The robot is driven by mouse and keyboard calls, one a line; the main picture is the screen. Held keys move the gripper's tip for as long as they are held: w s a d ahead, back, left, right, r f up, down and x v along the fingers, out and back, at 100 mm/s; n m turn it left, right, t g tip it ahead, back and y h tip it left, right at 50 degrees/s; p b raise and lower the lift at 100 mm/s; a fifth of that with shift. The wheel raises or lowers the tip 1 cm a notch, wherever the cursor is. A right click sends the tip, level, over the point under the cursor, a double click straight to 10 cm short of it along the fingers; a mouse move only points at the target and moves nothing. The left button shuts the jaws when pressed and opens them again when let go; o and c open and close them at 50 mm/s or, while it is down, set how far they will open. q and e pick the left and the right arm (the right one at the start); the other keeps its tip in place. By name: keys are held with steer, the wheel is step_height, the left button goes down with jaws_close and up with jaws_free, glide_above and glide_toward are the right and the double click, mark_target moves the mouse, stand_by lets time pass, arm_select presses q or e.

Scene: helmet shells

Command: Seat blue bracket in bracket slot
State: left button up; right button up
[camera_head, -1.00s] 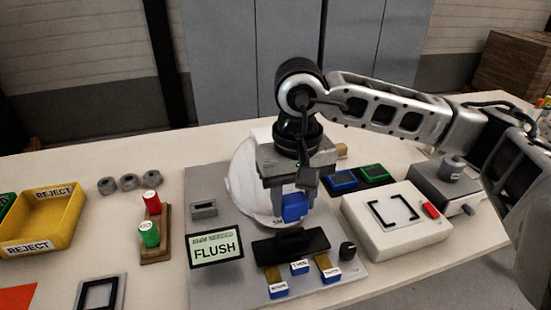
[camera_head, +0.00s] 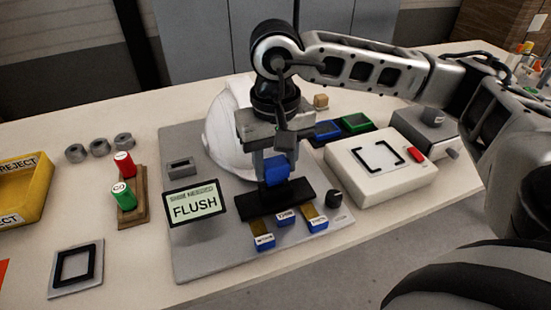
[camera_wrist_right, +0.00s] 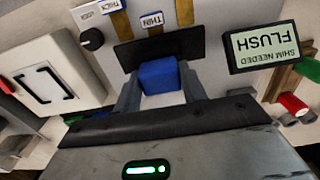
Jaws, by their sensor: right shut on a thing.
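My right gripper (camera_head: 273,172) is shut on the blue bracket (camera_head: 277,168), with a finger on either side of it. The bracket also shows between the fingers in the right wrist view (camera_wrist_right: 158,77). It is low over the black block (camera_head: 262,203) on the grey board, and its lower end meets the block's edge in the picture. I cannot tell whether it touches the block or is in a slot there; the slot opening is hidden. The white helmet shell (camera_head: 222,140) stands just behind the gripper. My left gripper is not in view.
A sign reading FLUSH (camera_head: 195,204) stands left of the block, and a black knob (camera_head: 333,198) to its right. Several labelled blue shim tabs (camera_head: 264,242) lie in front. A white box with a black outline (camera_head: 385,175) is at right. The board's front left is clear.

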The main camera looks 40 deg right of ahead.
stand_by(0.4)
stand_by(0.5)
steer(key=shift+s+b, duration=0.1)
steer(key=shift+b, duration=0.2)
steer(key=shift+b, duration=0.35)
stand_by(0.8)
stand_by(0.3)
steer(key=shift+f+b, duration=0.35)
stand_by(0.4)
steer(key=shift+f+b, duration=1.1)
steer(key=shift+b, duration=0.25)
stand_by(0.9)
